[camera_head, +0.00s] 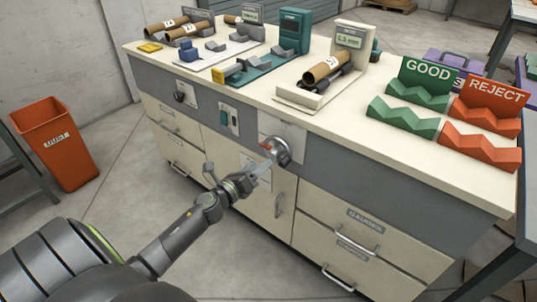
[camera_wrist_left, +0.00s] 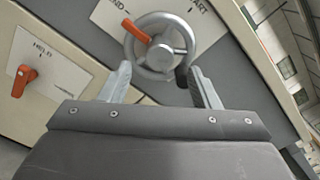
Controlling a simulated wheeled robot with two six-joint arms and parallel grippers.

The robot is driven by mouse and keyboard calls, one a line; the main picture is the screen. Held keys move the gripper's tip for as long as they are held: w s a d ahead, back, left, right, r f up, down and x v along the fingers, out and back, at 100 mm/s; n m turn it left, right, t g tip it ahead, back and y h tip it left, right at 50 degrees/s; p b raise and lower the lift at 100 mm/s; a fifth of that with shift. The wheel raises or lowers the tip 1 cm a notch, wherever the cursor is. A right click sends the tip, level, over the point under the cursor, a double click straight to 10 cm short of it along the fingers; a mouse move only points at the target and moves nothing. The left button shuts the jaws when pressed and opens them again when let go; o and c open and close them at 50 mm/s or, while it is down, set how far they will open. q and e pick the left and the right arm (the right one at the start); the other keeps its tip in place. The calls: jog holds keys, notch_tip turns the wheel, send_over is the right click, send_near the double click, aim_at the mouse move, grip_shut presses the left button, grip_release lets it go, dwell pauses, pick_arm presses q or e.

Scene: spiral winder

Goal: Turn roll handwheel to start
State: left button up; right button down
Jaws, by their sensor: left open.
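The roll handwheel (camera_head: 284,152) is a silver ring on a pale plate on the cabinet's grey front band. It also shows at the top of the left wrist view (camera_wrist_left: 131,52), with an orange spoke pointing upper left toward a partly cut-off label ending "ND". A dark knob (camera_wrist_left: 183,77) sits at its lower right rim. A partly hidden label ending "ART" is at the upper right. My left gripper (camera_head: 266,166) is open in front of the wheel; in the wrist view its fingertips (camera_wrist_left: 162,72) straddle the wheel's lower part. Contact cannot be told.
An orange lever (camera_wrist_left: 26,77) on a plate marked HELD is left in the wrist view. Drawer handles (camera_head: 354,238) protrude below the wheel. The bench top (camera_head: 345,105) holds cardboard rolls, gauges, and green GOOD (camera_head: 405,116) and red REJECT (camera_head: 480,147) racks. An orange bin (camera_head: 56,150) stands left.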

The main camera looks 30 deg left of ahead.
aim_at(270, 156)
pick_arm(q)
jog(key=w, duration=0.5)
jog(key=shift+w+d, duration=0.25)
jog(key=shift+w, duration=0.15)
jog(key=c, duration=1)
